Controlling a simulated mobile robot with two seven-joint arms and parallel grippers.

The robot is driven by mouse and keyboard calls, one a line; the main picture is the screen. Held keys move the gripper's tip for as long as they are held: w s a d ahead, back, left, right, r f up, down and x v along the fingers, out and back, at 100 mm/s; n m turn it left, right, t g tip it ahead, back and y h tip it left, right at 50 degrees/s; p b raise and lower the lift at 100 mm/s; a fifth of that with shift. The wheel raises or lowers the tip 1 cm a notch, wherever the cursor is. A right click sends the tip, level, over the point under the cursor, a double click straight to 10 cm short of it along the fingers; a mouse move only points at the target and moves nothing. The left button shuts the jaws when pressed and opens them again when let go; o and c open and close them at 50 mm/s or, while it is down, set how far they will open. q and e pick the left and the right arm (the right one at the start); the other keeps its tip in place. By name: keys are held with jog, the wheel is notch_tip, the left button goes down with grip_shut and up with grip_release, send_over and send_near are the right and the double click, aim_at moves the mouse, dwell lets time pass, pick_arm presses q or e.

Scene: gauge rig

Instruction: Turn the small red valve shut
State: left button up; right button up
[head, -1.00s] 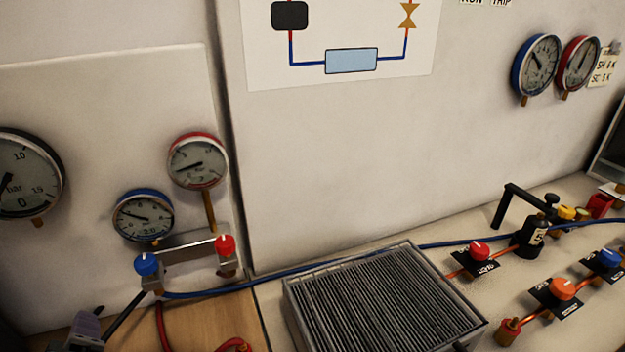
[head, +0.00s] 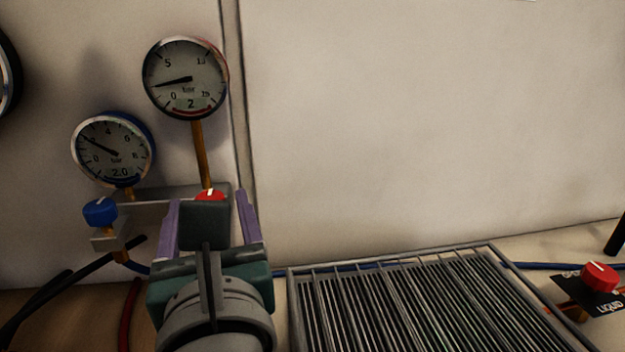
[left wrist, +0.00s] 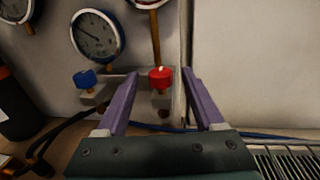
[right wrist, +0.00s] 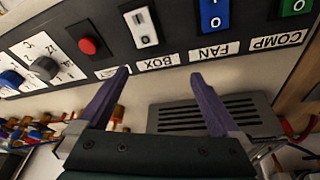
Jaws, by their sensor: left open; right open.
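A small red valve knob (head: 210,194) with a white mark sits on the manifold under the red-rimmed gauge. My left gripper (head: 207,199) is open in front of it, and its body hides the knob's lower part in the head view. In the left wrist view the red knob (left wrist: 160,78) lies between the two purple fingertips, beyond them; I cannot tell whether they touch. Another red knob (head: 600,277) stands on the bench at the right, on a black label. My right gripper (right wrist: 160,74) is open and empty, facing a switch panel; it is outside the head view.
A blue knob (head: 100,212) sits left of the red one on the manifold. The red-rimmed gauge (head: 186,78) and the blue-rimmed gauge (head: 113,150) stand above. A finned grille (head: 420,300) lies right of my left gripper. The right wrist view shows a red button (right wrist: 88,46) and switches.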

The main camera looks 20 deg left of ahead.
aim_at(210, 196)
pick_arm(q)
jog(key=shift+x, duration=1.55)
grip_shut()
